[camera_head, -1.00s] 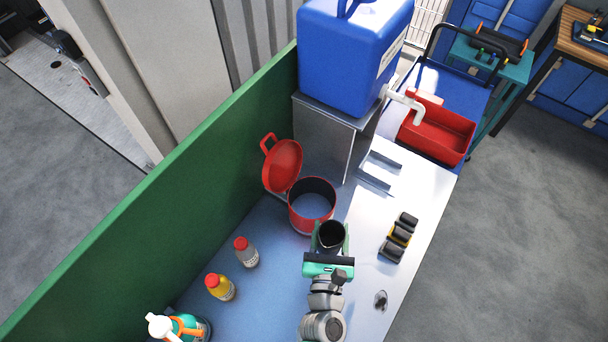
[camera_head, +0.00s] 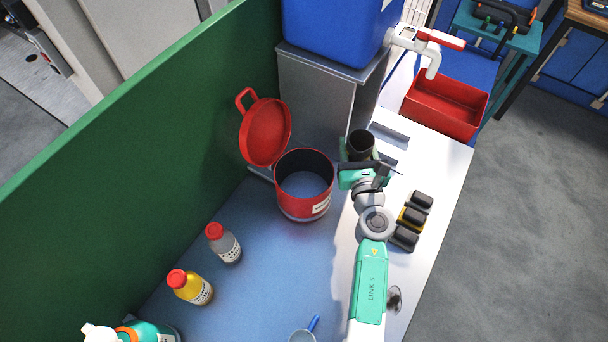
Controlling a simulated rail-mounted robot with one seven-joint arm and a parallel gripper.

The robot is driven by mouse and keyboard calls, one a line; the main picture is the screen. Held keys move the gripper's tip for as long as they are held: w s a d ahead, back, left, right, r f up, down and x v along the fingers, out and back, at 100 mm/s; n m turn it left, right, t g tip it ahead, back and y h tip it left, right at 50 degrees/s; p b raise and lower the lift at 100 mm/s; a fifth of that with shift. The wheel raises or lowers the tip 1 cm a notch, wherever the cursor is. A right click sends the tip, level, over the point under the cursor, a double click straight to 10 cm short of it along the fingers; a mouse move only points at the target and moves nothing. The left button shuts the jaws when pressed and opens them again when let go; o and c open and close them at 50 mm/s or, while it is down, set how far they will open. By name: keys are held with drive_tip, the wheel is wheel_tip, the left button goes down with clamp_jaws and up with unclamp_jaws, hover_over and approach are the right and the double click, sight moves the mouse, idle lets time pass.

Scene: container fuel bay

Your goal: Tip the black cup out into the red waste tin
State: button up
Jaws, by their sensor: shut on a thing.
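The black cup (camera_head: 361,144) is held in my gripper (camera_head: 359,158), which is shut on it. The cup looks roughly upright, its dark mouth facing up; what is inside cannot be made out. The red waste tin (camera_head: 302,207) stands open on the bench, to the left of and a little nearer than the cup. Its red lid (camera_head: 265,133) is swung back at the tin's upper left. The cup is beside the tin, apart from it, not over its opening.
A grey stand (camera_head: 318,90) with a blue tank (camera_head: 335,30) rises behind the tin. A green wall (camera_head: 130,130) runs along the left. Red-capped bottles (camera_head: 224,243) (camera_head: 192,287) stand front left. Black and yellow blocks (camera_head: 411,219) lie right of my arm. A red bin (camera_head: 446,106) sits back right.

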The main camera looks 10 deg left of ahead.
drive_tip(key=shift+s+a+n, duration=0.1)
drive_tip(key=shift+a+n, duration=0.05)
drive_tip(key=shift+n, duration=0.15)
drive_tip(key=shift+s+a+r+n+b, duration=0.1)
drive_tip(key=shift+a+r+n+b, duration=0.25)
drive_tip(key=shift+n+b, duration=0.3)
drive_tip(key=a+r+n+b, duration=0.1)
drive_tip(key=n+b, duration=0.1)
drive_tip(key=n, duration=0.2)
drive_tip(key=a+r+n+y+b, duration=0.1)
drive_tip(key=n, duration=0.3)
drive_tip(key=s+a+r+n+t+b, duration=0.1)
drive_tip(key=n+b, duration=0.1)
drive_tip(key=n, duration=0.2)
drive_tip(key=shift+a+b, duration=0.2)
drive_tip(key=shift+b, duration=0.1)
